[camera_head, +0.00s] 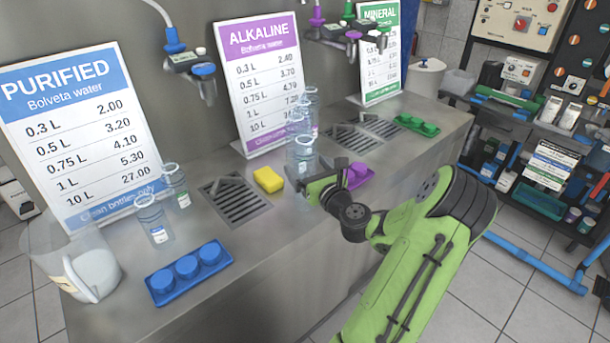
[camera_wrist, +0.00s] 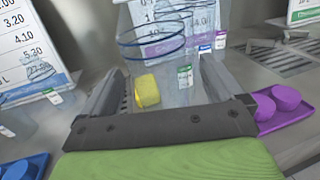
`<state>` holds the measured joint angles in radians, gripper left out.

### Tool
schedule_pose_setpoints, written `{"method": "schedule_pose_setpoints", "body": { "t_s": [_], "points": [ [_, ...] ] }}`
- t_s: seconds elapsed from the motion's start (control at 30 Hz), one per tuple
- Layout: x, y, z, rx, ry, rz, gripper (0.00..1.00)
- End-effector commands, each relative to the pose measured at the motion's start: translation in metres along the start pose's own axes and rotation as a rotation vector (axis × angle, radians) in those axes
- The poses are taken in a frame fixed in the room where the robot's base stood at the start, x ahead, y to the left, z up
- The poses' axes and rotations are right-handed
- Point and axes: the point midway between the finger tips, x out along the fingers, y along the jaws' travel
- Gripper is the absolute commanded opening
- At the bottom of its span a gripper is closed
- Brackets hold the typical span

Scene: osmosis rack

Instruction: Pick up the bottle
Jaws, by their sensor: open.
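Several clear bottles stand in a row by the purple ALKALINE sign, the nearest (camera_head: 301,158) right beside my gripper (camera_head: 318,186). In the wrist view, a clear bottle (camera_wrist: 185,76) with a green label lies ahead between the spread fingers of my gripper (camera_wrist: 160,82). The fingers look open and empty; I cannot tell whether they touch the bottle. Two more clear bottles, one in front (camera_head: 153,220) and one behind (camera_head: 176,186), stand upright by the PURIFIED sign. My arm hides part of the counter in the head view.
A yellow sponge (camera_head: 268,180) lies beside a drain grate (camera_head: 235,203). Dispenser taps (camera_head: 199,73) hang above. Bare counter lies at the front.

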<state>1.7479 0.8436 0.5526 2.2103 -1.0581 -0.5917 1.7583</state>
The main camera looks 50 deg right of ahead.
Motion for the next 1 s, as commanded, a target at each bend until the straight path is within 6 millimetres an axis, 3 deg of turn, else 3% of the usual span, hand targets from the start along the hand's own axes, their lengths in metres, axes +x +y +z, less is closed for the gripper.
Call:
{"method": "schedule_pose_setpoints", "body": {
  "t_s": [0.1, 0.2, 0.43, 0.77, 1.0],
  "points": [
    [0.024, 0.001, 0.000, -0.005, -0.003, 0.003, 0.95],
    [0.036, 0.001, 0.000, -0.002, -0.002, 0.002, 0.95],
    [0.037, 0.000, 0.000, -0.001, 0.000, 0.001, 0.93],
    [0.037, 0.000, 0.000, -0.001, 0.000, 0.001, 0.43],
    [0.037, 0.001, 0.002, -0.002, 0.000, 0.001, 0.40]
  ]
}}
